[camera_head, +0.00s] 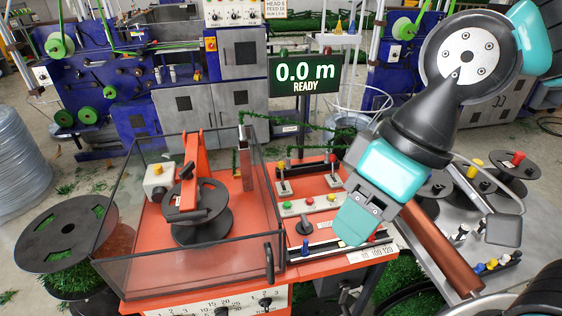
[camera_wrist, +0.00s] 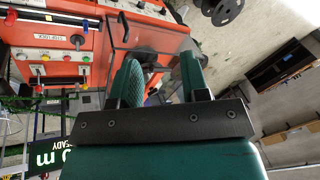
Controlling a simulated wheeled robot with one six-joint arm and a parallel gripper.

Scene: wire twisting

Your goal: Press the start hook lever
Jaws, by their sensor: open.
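Two upright levers stand on the orange machine deck in the head view: a yellow-knobbed lever (camera_head: 282,177) and a red-knobbed lever (camera_head: 333,172). I cannot read which one is the start hook lever. A strip of coloured buttons (camera_head: 309,204) lies in front of them, with a black knob (camera_head: 304,241) nearer. My gripper (camera_head: 352,224) hangs in front and to the right of the levers, apart from both. In the wrist view its two fingers (camera_wrist: 160,82) are spread with nothing between them, and the deck controls show at upper left.
A clear-walled guard box (camera_head: 187,272) encloses an orange spool holder on the left. A green display (camera_head: 304,74) reads "0.0 m READY". A grey side table (camera_head: 425,240) with spools and coloured pegs stands at right. Green garland (camera_head: 290,127) runs behind the levers.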

